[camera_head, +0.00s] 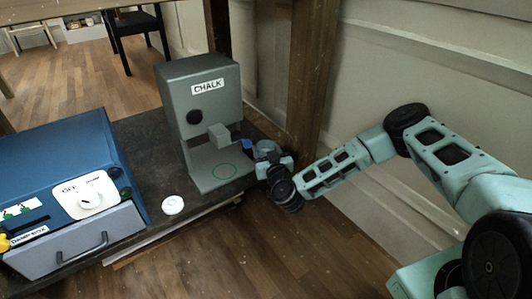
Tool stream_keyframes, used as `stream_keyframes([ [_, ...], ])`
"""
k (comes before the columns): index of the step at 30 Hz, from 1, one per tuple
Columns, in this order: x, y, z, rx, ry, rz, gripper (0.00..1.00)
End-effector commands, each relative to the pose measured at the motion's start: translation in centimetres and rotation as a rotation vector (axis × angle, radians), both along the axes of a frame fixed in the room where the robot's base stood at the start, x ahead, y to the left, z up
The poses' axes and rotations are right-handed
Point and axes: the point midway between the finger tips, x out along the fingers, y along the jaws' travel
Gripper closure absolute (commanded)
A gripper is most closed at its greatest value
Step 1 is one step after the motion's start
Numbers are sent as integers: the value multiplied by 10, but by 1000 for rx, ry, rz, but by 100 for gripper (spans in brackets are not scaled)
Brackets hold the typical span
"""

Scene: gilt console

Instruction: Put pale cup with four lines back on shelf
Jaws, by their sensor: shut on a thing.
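No cup with four lines can be clearly made out. A small white round object (172,205) sits on the dark slab between the blue box and the grey machine; I cannot tell whether it is a cup, and no lines are readable. My gripper (254,146) is at the right side of the grey machine labelled CHALK (209,72). It appears shut on a small blue piece (246,142) beside the machine's spout block (219,134). The fingertips are small and partly hidden.
A blue box (60,165) with an OFF dial (91,197) and a handled drawer (82,246) stands at left. A dark slab (150,150) bears both machines. A wooden post (308,90) and panelled wall (385,65) are close behind my arm. A black chair (135,22) stands far back.

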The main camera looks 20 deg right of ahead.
Motion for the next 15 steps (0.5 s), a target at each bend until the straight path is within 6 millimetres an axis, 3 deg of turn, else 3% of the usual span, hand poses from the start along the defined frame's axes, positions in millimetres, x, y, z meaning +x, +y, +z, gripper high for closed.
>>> stream_keyframes([
  [6,0,0,-2,0,0,0,75],
  [7,0,0,-2,1,0,-1,45],
  [9,0,0,-2,1,0,-1,26],
  [15,0,0,-2,1,0,-1,26],
])
